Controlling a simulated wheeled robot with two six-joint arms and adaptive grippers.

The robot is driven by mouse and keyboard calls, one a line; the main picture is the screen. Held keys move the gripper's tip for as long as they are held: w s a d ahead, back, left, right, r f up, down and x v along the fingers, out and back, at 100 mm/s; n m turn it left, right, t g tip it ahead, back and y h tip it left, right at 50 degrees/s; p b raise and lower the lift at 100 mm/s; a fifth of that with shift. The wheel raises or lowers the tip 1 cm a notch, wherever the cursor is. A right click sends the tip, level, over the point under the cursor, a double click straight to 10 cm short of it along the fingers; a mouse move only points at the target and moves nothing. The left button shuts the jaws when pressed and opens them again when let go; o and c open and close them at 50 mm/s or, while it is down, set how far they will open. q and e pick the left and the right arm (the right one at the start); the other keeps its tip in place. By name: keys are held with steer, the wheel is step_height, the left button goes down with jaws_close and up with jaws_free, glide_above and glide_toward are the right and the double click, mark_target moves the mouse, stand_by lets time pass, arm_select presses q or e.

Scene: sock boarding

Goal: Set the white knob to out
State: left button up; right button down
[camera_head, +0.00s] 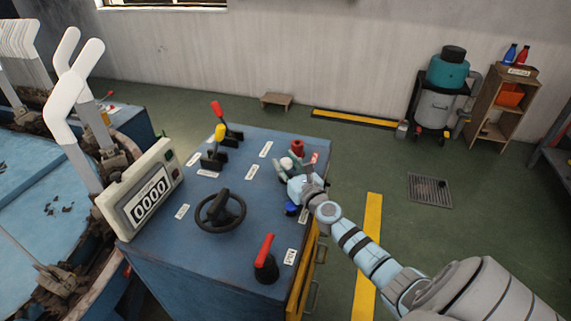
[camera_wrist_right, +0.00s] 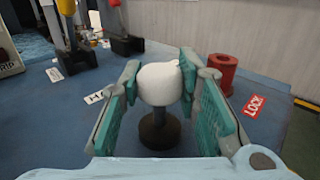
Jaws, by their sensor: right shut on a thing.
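The white knob (camera_wrist_right: 160,84) sits on a dark stem with a round base on the blue console top. In the right wrist view it stands upright between the teal pads of my right gripper (camera_wrist_right: 158,90), which is shut on it. In the head view the white knob (camera_head: 286,163) shows small beside my right gripper (camera_head: 289,170), at the console's right side. A white label (camera_wrist_right: 95,97) lies left of the knob; its text is hard to read. My left gripper is not in view.
A red knob (camera_wrist_right: 222,74) with a LOCK label (camera_wrist_right: 254,106) stands just right of my gripper. The blue console (camera_head: 155,265) also carries a black handwheel (camera_head: 221,211), red lever (camera_head: 265,257), yellow lever (camera_head: 219,134), blue knob (camera_head: 291,208) and counter display (camera_head: 148,196).

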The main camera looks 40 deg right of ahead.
mark_target(287, 162)
step_height(287, 162, up, 4)
steer(key=p, duration=0.3)
steer(key=shift+f, duration=0.4)
steer(key=c, duration=1.2)
jaws_free()
steer(key=shift+s, duration=0.1)
steer(key=shift+s+f, duration=0.1)
steer(key=shift+s, duration=0.25)
steer(key=s, duration=0.3)
steer(key=s+a, duration=0.1)
steer(key=s, duration=0.3)
steer(key=s+a, duration=0.1)
steer(key=s, duration=0.3)
